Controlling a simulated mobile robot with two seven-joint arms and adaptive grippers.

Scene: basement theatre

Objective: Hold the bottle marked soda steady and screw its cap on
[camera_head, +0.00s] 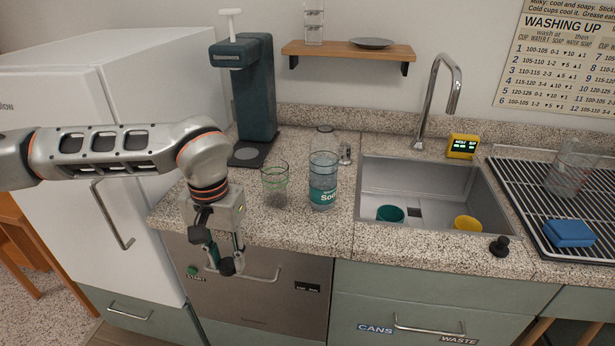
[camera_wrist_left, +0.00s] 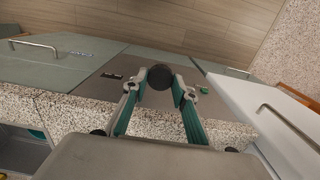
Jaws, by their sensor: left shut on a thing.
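The clear bottle marked soda (camera_head: 322,185), with a teal label, stands upright on the speckled counter, left of the sink. I see no cap on its open-looking top. My left gripper (camera_head: 226,263) points down in front of the counter edge, left of and lower than the bottle, apart from it. It is shut on a small black round thing (camera_wrist_left: 160,76), which looks like a cap and sits between the fingertips in the left wrist view. My right gripper is in neither view.
A clear glass (camera_head: 274,185) stands close to the left of the bottle. A dark teal drinks machine (camera_head: 254,95) is behind. The sink (camera_head: 370,205) holds a teal cup and a yellow cup. A black knobbed piece (camera_head: 499,246) lies at the counter's front edge.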

